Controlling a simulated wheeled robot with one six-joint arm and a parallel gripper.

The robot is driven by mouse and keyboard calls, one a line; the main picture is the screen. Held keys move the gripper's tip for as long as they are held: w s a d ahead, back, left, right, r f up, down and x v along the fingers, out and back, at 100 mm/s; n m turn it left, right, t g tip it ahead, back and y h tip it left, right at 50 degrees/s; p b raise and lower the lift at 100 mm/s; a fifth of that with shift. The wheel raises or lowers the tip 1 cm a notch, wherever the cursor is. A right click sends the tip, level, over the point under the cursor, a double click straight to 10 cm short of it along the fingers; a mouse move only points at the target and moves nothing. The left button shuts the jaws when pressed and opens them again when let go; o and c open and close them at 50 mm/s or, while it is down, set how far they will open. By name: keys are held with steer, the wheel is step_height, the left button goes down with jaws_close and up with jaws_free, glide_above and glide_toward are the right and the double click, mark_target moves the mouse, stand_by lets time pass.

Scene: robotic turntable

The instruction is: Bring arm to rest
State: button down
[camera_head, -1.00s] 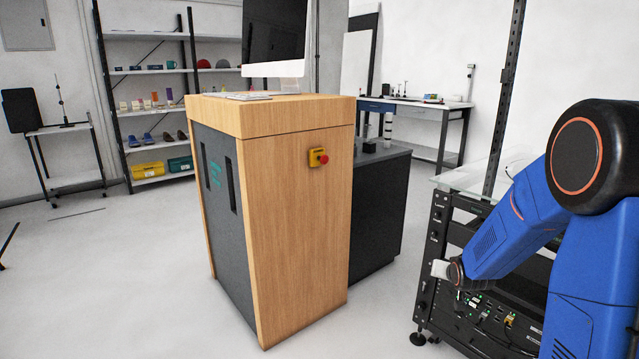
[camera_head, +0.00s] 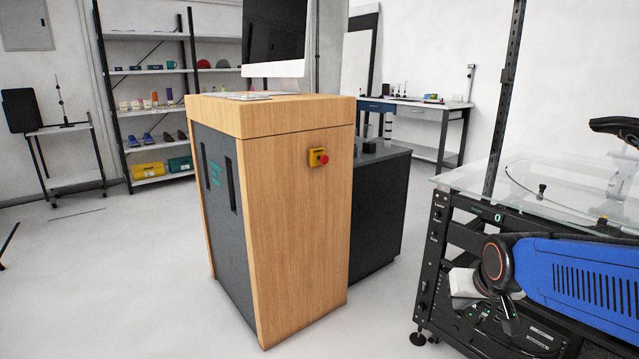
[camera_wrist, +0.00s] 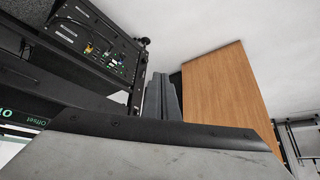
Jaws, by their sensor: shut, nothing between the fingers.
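My arm (camera_head: 570,275) reaches in from the right edge in the head view, its blue link lying nearly level in front of the black equipment rack (camera_head: 440,225). Its wrist end is low, beside the rack's front. My gripper (camera_wrist: 161,92) shows in the wrist view as two grey fingers close together, shut and empty. They stick up past the large grey gripper body. In the head view the fingers are too small and dark to tell apart.
A wooden cabinet (camera_head: 300,220) with a red stop button (camera_head: 322,158) stands in the middle. A glass top (camera_head: 540,190) lies on the rack. A shelf unit (camera_head: 150,95) and a workbench (camera_head: 415,108) stand at the back.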

steer(key=s+a+r+n+g, duration=0.1)
steer(key=s+a+g, duration=0.1)
steer(key=s, duration=1.5)
steer(key=shift+s+a+n+y, duration=0.3)
steer(key=shift+s+a, duration=0.1)
steer(key=shift+a, duration=0.05)
